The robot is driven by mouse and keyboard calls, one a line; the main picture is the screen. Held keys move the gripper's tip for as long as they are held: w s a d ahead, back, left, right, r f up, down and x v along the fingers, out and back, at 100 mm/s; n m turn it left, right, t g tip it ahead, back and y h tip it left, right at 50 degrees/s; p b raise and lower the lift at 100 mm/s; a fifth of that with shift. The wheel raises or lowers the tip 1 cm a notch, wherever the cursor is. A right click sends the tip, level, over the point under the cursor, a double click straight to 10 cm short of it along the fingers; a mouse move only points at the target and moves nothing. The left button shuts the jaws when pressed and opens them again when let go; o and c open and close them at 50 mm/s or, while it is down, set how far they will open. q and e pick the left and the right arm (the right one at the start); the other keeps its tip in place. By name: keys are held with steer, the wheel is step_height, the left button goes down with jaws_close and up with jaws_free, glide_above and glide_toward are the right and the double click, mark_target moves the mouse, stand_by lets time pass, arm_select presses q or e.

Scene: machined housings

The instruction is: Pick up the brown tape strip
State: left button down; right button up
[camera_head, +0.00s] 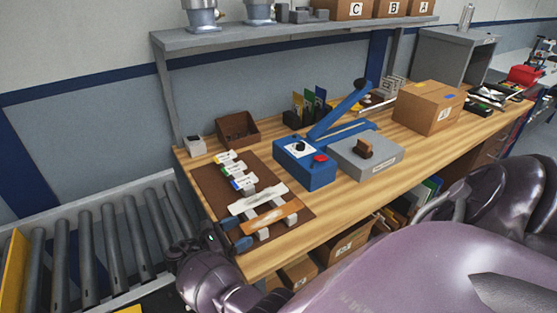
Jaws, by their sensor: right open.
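The brown tape strip (280,213) lies across small white blocks on the dark brown mat (209,186) at the left end of the workbench. A whitish strip (266,196) lies just behind it, roughly parallel. My right gripper (213,239) is at the bench's front left corner, left of the brown strip and apart from it. It is open, and nothing shows between its fingers; they are small and dark here. My left gripper is not in view.
Small labelled pieces (237,177) sit on the mat behind the strips. A roller conveyor (98,252) is at left. A shelf (290,32) spans the bench's back.

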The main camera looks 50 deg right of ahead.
steer(key=shift+d, duration=0.2)
steer(key=shift+a, duration=0.1)
steer(key=shift+c, duration=0.7)
steer(key=c, duration=0.9)
